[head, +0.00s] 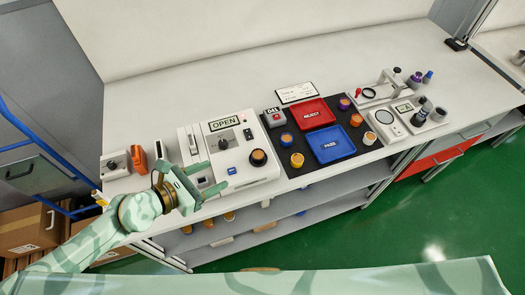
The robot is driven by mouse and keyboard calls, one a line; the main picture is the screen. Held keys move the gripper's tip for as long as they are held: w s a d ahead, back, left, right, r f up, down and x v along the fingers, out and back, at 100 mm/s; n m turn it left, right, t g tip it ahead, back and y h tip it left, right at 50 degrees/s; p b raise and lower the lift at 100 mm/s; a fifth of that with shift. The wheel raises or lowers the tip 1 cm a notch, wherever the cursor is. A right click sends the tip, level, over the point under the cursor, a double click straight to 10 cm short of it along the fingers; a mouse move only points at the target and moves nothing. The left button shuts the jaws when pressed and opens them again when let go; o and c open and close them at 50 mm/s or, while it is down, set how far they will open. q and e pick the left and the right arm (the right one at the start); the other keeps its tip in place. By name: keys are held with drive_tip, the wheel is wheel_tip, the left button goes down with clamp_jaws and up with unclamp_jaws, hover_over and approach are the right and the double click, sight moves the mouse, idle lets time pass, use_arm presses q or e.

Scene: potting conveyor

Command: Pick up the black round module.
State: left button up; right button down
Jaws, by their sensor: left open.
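A round dark module (258,157) with an orange-brown rim sits on the right part of the white machine (240,173) marked OPEN. It is the nearest match to the black round module, though its exact colour is hard to tell. My left gripper (215,174) is open and empty, with its fingers pointing right, over the machine's front left part. It is to the left of the dark module and apart from it. My right gripper is not in view.
A black mat (292,167) holds a red tray (312,113), a blue tray (331,145) and several orange and purple round pieces. A device with a clamp (390,84) stands further right. Bare white table (230,84) lies behind.

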use_arm(q)
drive_tip(key=b, duration=0.1)
approach(262, 153)
drive_tip(key=shift+w+d+f, duration=0.1)
drive_tip(key=shift+w+f, duration=0.2)
drive_tip(key=shift+f, duration=0.15)
drive_tip(key=x, duration=0.2)
drive_tip(key=b+x, duration=0.1)
drive_tip(key=x, duration=0.1)
drive_tip(key=b+x, duration=0.1)
drive_tip(key=x, duration=0.1)
drive_tip(key=shift+w+d+r, duration=0.1)
drive_tip(key=shift+d+r, duration=0.1)
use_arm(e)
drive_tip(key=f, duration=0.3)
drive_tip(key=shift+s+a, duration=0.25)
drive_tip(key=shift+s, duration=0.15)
use_arm(q)
drive_tip(key=c, duration=1.1)
